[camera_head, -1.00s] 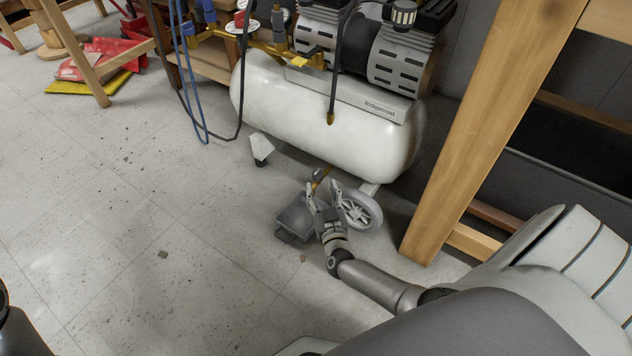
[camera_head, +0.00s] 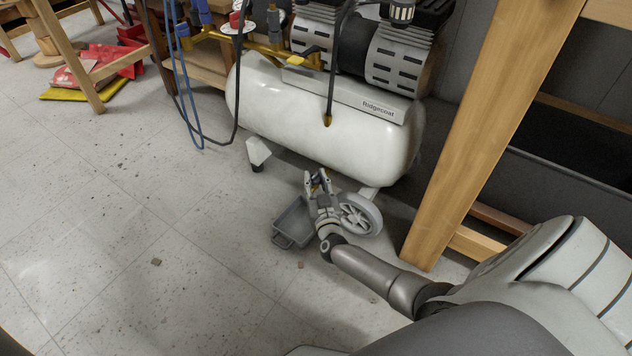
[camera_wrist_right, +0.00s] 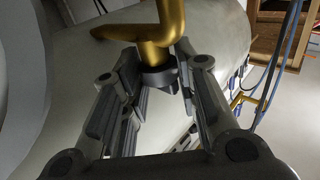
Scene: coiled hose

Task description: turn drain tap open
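The drain tap (camera_wrist_right: 160,45) is brass and sits under the white tank. In the right wrist view its stem comes down from the top edge, an arm reaches left, and a dark collar (camera_wrist_right: 159,77) is at its lower end. My right gripper (camera_wrist_right: 158,75) is open, with its fingertips on either side of the collar; I cannot tell whether they touch it. In the head view my right gripper (camera_head: 318,182) is under the tank beside the wheel and mostly hides the tap. My left gripper is not in view.
The white compressor tank (camera_head: 320,120) stands above, with a grey wheel (camera_head: 362,214) close right of my gripper. A grey tray (camera_head: 290,228) lies on the floor to its left. A wooden leg (camera_head: 480,140) stands at right. The floor at left is mostly clear.

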